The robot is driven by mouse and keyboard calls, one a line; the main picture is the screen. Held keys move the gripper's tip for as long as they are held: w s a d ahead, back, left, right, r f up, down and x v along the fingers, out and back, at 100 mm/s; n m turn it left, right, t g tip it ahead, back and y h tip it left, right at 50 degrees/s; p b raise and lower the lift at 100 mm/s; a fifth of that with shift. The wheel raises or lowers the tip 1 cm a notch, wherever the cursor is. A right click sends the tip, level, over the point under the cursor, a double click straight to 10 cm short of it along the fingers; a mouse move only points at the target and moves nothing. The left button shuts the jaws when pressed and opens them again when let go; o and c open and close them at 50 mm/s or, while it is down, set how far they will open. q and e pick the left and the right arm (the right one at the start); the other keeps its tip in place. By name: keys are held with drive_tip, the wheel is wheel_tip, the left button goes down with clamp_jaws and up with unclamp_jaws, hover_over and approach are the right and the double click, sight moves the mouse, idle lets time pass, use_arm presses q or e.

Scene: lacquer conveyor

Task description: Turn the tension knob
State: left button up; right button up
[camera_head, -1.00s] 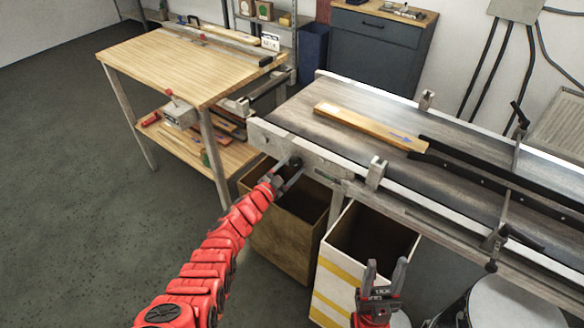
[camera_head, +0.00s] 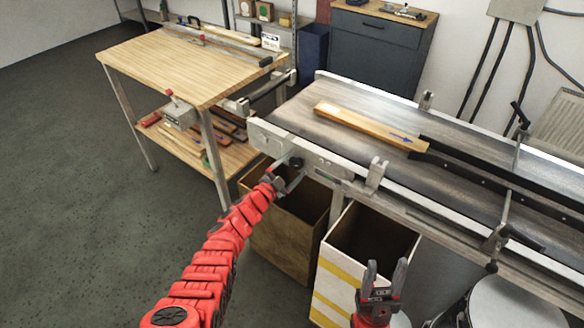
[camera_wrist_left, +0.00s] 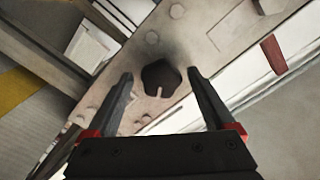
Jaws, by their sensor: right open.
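The tension knob (camera_head: 295,162) is small and dark, on the side plate at the near left end of the conveyor. In the left wrist view the knob (camera_wrist_left: 160,80) is black and lobed, with a pale mark at its lower edge. My left gripper (camera_head: 286,180) is at the knob. Its two fingers are open, one on each side of the knob, with visible gaps between them and it. My right gripper (camera_head: 385,268) is open and empty, low in front of the striped bin.
A wooden board (camera_head: 365,125) with a blue arrow lies on the conveyor belt (camera_head: 300,112). A brown bin (camera_head: 265,240) and a yellow-striped bin (camera_head: 340,280) stand below the conveyor. A wooden workbench (camera_head: 185,65) stands at the left. Open floor lies at the lower left.

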idle(0.3)
use_arm(q)
drive_tip(key=shift+s+a+p, duration=0.2)
drive_tip(key=shift+s+p, duration=0.05)
drive_tip(key=shift+p, duration=0.05)
drive_tip(key=p+v, duration=0.2)
drive_tip(key=v, duration=1.4)
drive_tip(key=shift+s+a+p, duration=0.2)
drive_tip(key=shift+s+p, duration=0.15)
drive_tip(key=shift+p, duration=0.05)
drive_tip(key=shift+r, duration=0.1)
